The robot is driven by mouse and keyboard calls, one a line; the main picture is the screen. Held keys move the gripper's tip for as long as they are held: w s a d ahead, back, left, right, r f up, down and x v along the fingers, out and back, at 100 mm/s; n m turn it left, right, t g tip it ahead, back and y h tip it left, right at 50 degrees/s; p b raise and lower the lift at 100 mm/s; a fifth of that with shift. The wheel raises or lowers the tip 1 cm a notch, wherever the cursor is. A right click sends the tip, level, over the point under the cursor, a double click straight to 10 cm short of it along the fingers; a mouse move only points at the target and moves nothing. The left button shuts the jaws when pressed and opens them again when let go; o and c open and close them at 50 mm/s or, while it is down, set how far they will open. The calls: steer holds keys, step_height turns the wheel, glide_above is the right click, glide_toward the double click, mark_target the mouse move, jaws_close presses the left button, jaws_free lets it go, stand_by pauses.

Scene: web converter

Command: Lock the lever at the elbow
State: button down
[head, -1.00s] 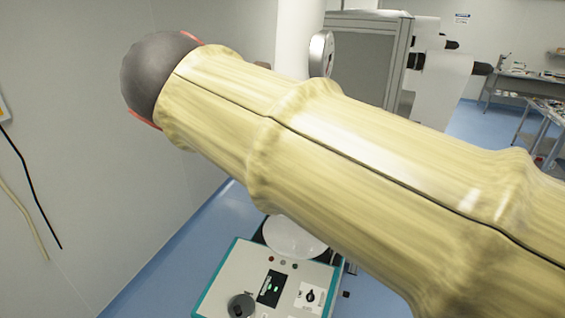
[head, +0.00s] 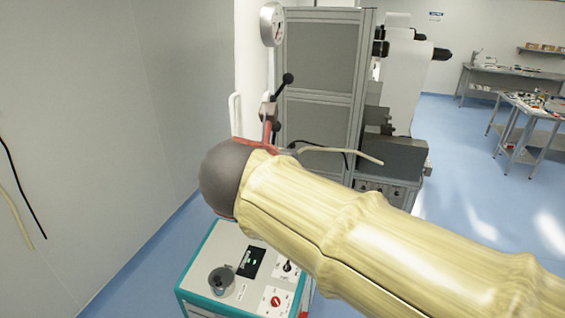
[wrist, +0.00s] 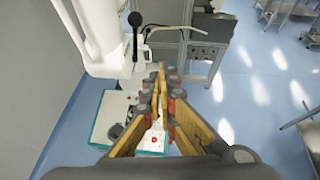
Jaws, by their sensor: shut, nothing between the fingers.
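The lever (wrist: 135,38) shows in the wrist view as a black ball knob on a dark stem, beside the elbow of a thick white pipe (wrist: 100,45). In the head view a lever with black knobs (head: 287,79) stands in front of the grey cabinet, just above my wrist. My gripper (wrist: 161,68) points forward in the wrist view, its tan and red fingers closed together and empty. The lever is up and left of the fingertips, apart from them. In the head view my sleeved arm and dark wrist hide most of the gripper.
A control box (head: 230,270) with knobs stands below my wrist. A grey cabinet (head: 322,50) with a gauge (head: 272,25) rises behind. A pale bent hose (head: 345,151) sticks out to the right. Blue floor is clear at the right, before the workbenches (head: 525,110).

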steer(key=a+n+y, duration=0.1)
steer(key=a, duration=0.1)
steer(key=t+p, duration=0.1)
steer(key=p, duration=0.1)
glide_toward(273, 140)
steer(key=shift+n+y, duration=0.3)
steer(key=shift+y, duration=0.1)
steer(key=x, duration=0.3)
steer(key=f+x, duration=0.1)
steer(key=x, duration=0.2)
steer(key=shift+d+f, duration=0.1)
steer(key=shift+w+d+r+p, duration=0.25)
steer(key=shift+w+r+p, duration=0.15)
steer(key=shift+w+p, duration=0.25)
stand_by(0.6)
steer(key=shift+w+d+r+p, duration=0.2)
steer(key=shift+w+d+p, duration=0.1)
steer(key=shift+w, duration=0.35)
steer(key=shift+w+d+r+p, duration=0.15)
steer(key=shift+w+p, duration=0.1)
steer(key=shift+w, duration=0.35)
steer(key=shift+w+d+f, duration=0.25)
steer(key=shift+w+f, duration=0.05)
steer(key=shift+w, duration=0.3)
steer(key=shift+w+d+f, duration=0.25)
steer(key=shift+w+f, duration=0.05)
steer(key=shift+w, duration=0.25)
steer(key=shift+s+a+f, duration=0.1)
steer(key=shift+f, duration=0.1)
